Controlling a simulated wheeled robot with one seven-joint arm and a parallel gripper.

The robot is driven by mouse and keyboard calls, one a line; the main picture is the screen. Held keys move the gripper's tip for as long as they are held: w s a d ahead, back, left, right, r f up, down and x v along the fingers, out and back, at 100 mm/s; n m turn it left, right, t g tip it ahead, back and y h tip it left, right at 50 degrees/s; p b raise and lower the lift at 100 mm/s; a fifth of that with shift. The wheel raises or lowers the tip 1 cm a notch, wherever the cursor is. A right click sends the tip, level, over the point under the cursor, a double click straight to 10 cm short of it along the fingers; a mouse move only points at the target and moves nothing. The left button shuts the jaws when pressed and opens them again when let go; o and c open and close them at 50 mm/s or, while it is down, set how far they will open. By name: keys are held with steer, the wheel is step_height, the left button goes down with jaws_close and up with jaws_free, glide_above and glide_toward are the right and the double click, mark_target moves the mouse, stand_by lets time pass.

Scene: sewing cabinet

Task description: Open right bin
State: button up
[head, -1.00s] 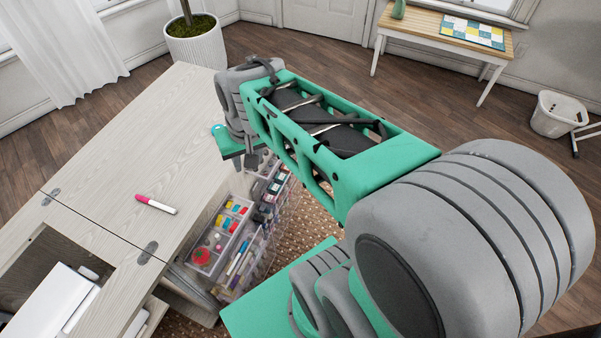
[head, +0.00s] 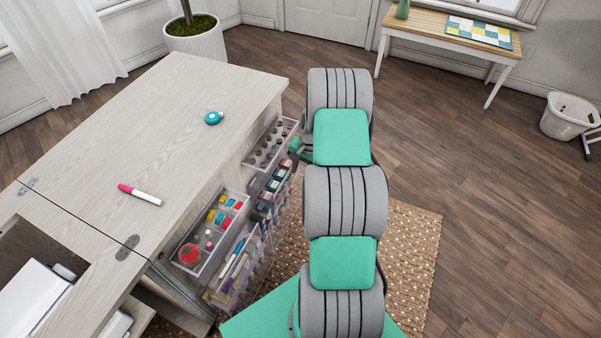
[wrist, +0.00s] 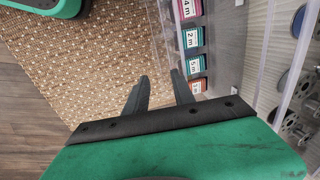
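A clear bin (head: 271,146) with bobbins sits at the far right of the cabinet's side in the head view. Bobbins (wrist: 292,130) also show at the right of the wrist view. Another clear bin (head: 214,232) with coloured spools and a red pincushion is at the left. Labelled boxes (head: 272,190) sit lower, between them; they also show in the wrist view (wrist: 193,40). My gripper (wrist: 161,88) is open and empty, its fingers pointing along the rug beside the labelled boxes. Contact with a bin cannot be told. My arm mostly hides the gripper in the head view.
A woven rug (head: 408,255) lies below. The floor (head: 450,160) to the right is clear. A side table (head: 455,32) and a white basket (head: 567,117) stand farther off.

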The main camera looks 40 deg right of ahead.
steer(key=shift+w+f, duration=0.1)
steer(key=shift+f, duration=0.35)
jaws_close()
stand_by(1.1)
